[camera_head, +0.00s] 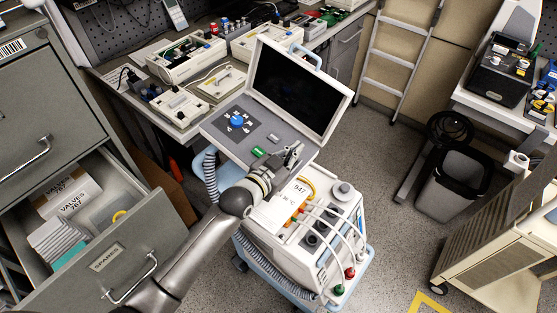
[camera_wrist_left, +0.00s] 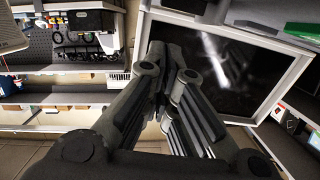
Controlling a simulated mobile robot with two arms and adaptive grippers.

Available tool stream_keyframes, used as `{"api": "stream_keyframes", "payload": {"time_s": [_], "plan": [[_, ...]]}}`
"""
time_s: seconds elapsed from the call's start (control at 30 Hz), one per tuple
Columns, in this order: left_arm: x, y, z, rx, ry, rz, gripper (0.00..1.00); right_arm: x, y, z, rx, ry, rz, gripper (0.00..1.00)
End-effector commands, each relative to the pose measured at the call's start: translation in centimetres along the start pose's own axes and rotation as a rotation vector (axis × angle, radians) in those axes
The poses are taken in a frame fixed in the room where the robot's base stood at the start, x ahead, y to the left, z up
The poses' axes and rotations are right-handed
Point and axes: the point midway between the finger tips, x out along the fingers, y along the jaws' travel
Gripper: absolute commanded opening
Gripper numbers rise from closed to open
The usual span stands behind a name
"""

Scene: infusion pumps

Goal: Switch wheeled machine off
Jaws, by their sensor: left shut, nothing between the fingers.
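The wheeled machine (camera_head: 340,240) stands in the middle of the head view, a white unit on a pale blue wheeled base. Its raised screen (camera_head: 297,88) is dark; it also shows in the left wrist view (camera_wrist_left: 225,70) with a pale reflection. The sloped panel below has a blue knob (camera_head: 237,121) with marks around it and a green control (camera_head: 258,152). My left gripper (camera_head: 296,150) is shut and empty over the panel's right part, close to the screen's lower edge. It hides the panel there; I cannot tell whether it touches. My right gripper is not in view.
An open drawer (camera_head: 112,262) stands at the left, beside my left arm. A workbench with instruments (camera_head: 184,58) is behind the machine. A ladder (camera_head: 392,55), a bin (camera_head: 455,180) and a beige cart (camera_head: 505,255) stand right. Floor between is clear.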

Motion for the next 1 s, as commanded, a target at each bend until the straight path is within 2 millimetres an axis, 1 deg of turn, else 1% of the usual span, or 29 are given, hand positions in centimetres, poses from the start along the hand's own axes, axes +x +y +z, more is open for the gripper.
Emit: {"api": "stream_keyframes", "payload": {"time_s": [0.03, 0.07, 0.1, 0.13, 0.37, 0.5, 0.6, 0.8, 1.0], "plan": [[-0.1, -0.4, -1.6, 0.001, 0.000, -0.001, 0.00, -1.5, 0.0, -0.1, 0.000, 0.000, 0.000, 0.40], [-0.1, -0.6, -2.0, 0.002, -0.001, -0.001, 0.00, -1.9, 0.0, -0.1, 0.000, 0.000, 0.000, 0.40], [-0.7, -0.4, -1.1, 0.001, -0.003, 0.000, 0.00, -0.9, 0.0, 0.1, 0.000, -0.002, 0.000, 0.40], [-1.2, -0.4, -1.0, 0.002, -0.002, -0.001, 0.00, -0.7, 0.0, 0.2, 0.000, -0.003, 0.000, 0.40], [-5.0, -0.3, -1.8, 0.001, 0.000, -0.001, 0.00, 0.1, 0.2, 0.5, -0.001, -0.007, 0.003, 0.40], [-7.2, -0.3, -2.1, 0.001, 0.000, -0.001, 0.00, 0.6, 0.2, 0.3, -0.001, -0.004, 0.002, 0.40], [-8.4, -0.3, -2.3, 0.001, -0.001, -0.001, 0.00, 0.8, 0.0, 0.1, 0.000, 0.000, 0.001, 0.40], [-9.7, -0.4, -2.6, 0.000, -0.001, -0.001, 0.00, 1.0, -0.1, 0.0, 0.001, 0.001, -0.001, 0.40], [-9.9, -0.4, -2.8, 0.000, -0.001, -0.001, 0.00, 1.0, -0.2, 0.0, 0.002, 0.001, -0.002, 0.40]]}}
